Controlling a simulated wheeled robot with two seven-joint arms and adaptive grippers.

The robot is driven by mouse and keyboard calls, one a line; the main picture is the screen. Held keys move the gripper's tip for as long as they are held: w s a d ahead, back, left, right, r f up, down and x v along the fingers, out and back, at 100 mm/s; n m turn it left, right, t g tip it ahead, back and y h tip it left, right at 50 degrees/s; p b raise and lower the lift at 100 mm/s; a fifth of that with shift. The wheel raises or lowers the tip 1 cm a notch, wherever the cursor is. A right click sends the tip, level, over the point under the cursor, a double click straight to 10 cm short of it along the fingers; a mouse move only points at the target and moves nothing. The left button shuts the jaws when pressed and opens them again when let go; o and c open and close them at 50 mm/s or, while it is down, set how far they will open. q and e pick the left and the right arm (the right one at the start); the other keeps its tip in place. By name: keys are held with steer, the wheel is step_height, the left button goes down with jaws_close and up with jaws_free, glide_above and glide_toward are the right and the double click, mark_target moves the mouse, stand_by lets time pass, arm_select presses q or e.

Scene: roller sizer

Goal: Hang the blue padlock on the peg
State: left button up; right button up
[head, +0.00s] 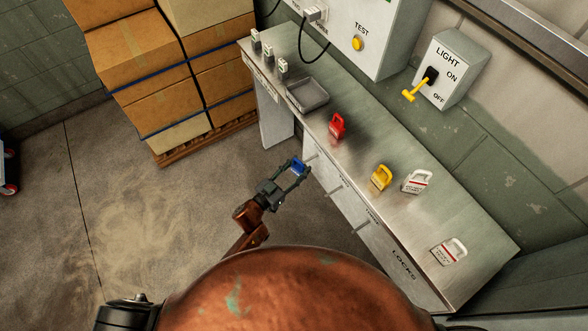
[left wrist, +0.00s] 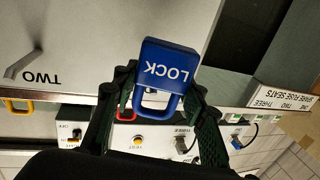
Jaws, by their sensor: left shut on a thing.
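The blue padlock (head: 299,167) is held between the fingers of my left gripper (head: 295,173), in front of the bench and apart from it. In the left wrist view the blue padlock (left wrist: 168,68) shows its face, marked LOCK upside down, with its blue shackle pointing down in the picture. The fingers of my left gripper (left wrist: 155,110) are shut on it, one at each side. I cannot make out a peg in either view. My right gripper is not in view.
On the steel bench (head: 360,148) stand a red padlock (head: 337,127), a yellow padlock (head: 381,177), two white tagged locks (head: 416,182) (head: 449,252) and a grey tray (head: 307,94). A LIGHT switch box (head: 446,70) is on the wall. Stacked cartons (head: 125,62) stand back left. Floor left of the gripper is clear.

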arm_select(q)
steer(key=w+d, duration=0.1)
steer(key=d+b, duration=0.1)
steer(key=w+d+f+b, duration=0.1)
steer(key=d, duration=0.1)
steer(key=shift+w+f, duration=0.1)
steer(key=shift+w, duration=0.25)
stand_by(0.8)
steer(key=o, duration=1.3)
steer(key=shift+f, duration=0.1)
steer(key=v, duration=1.2)
